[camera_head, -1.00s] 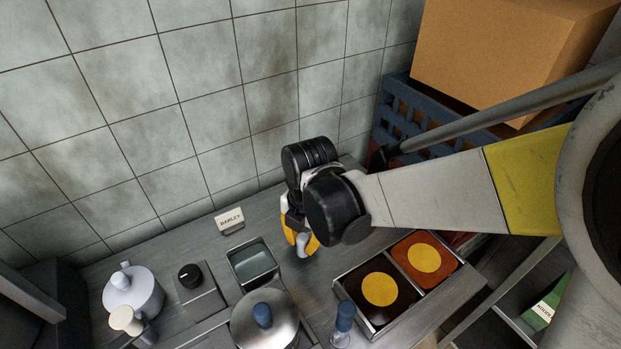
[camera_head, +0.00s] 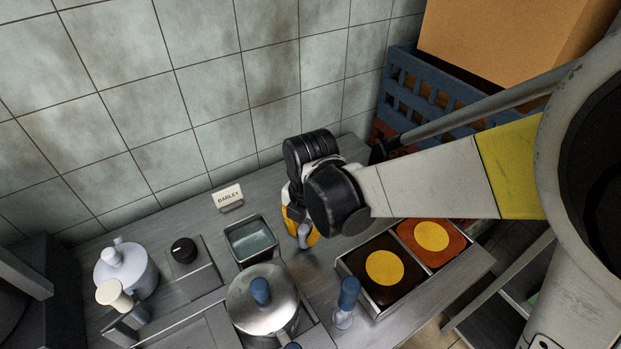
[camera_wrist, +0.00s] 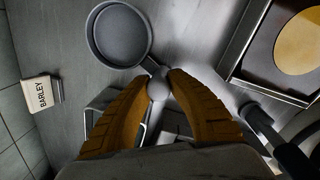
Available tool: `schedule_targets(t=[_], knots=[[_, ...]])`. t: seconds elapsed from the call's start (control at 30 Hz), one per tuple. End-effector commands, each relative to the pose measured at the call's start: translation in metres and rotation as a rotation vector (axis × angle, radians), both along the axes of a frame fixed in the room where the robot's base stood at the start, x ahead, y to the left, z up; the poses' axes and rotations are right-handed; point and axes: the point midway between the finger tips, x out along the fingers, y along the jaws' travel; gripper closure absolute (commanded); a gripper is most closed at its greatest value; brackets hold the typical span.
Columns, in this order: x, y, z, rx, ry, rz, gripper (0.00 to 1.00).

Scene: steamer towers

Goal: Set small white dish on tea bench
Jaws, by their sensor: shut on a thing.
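My gripper (camera_head: 302,232) hangs over the grey bench (camera_head: 150,212) and also shows in the wrist view (camera_wrist: 160,84). Its yellow fingers are shut on the pale, rounded handle end of a small dish (camera_wrist: 120,36). The dish is round and shallow, looks grey-white in the shade, and lies past the fingertips at the top of the wrist view. In the head view only its pale handle end (camera_head: 303,236) shows; my arm hides the rest. I cannot tell whether the dish touches the bench, or whether this bench is the tea bench.
A BARLEY sign (camera_head: 228,197) stands near the tiled wall. A square metal bin (camera_head: 230,232), a lidded pot (camera_head: 245,308), a blue-topped utensil (camera_head: 348,292) and a framed tray (camera_head: 362,299) with dark and orange squares surround my gripper. A blue crate (camera_head: 402,98) stands back right.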

Motion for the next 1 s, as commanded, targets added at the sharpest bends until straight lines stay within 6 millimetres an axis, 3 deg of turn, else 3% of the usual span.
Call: schedule_targets(t=[0.83,0.87,1.0], knots=[[0.000,0.000,-0.010,0.000,0.000,0.000,1.00],[0.000,0.000,-0.010,0.000,0.000,0.000,0.71],[0.000,0.000,-0.010,0.000,0.000,0.000,0.71]])
